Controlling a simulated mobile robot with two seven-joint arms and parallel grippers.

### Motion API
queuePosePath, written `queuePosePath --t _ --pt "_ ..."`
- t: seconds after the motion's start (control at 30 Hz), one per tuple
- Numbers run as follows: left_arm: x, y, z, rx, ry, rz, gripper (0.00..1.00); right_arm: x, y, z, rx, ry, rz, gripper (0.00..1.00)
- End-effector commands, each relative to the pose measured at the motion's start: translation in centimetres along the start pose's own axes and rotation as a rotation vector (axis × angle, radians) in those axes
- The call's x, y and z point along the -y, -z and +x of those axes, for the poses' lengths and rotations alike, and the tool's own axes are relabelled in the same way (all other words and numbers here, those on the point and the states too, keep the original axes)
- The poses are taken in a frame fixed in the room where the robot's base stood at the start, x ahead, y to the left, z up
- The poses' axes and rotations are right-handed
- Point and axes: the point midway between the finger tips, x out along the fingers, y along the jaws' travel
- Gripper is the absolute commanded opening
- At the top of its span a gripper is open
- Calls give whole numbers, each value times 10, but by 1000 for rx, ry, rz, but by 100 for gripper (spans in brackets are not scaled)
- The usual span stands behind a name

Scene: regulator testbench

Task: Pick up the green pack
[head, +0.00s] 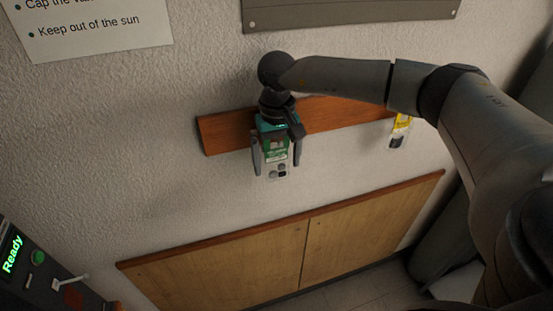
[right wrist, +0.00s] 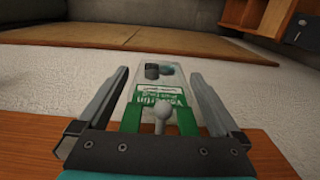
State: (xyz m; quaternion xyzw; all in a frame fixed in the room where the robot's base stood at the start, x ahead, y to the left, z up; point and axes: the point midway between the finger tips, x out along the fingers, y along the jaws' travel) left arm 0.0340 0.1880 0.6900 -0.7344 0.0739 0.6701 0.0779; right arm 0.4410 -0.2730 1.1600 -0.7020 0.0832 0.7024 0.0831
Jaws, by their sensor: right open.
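The green pack (head: 276,154) has a green card and a clear front with small dark items inside. It hangs against the wall at the wooden rail (head: 222,131). My right gripper (head: 276,168) is open, with one finger on each side of the pack and gaps between. In the right wrist view the pack (right wrist: 153,92) lies between the two open fingers (right wrist: 158,78), and a pale round-ended peg (right wrist: 161,117) shows at its green part. My left gripper is not in view.
A yellow pack (head: 402,125) hangs further right on the same rail, beneath my right arm. A low wooden cabinet (head: 260,255) stands below. A device with a lit "Ready" screen (head: 12,253) is at the lower left. The wall left of the rail is clear.

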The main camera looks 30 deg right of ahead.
Motion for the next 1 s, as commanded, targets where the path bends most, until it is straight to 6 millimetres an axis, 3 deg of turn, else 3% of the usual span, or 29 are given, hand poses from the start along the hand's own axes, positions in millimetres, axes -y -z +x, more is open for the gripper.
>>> queuePosePath --t 0.2,0.9,1.0 --pt "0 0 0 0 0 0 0 0 0 1 0 0 0 98" --pt "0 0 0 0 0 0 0 0 0 0 -1 0 1 19" --pt "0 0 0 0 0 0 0 0 0 0 -1 1 1 18"
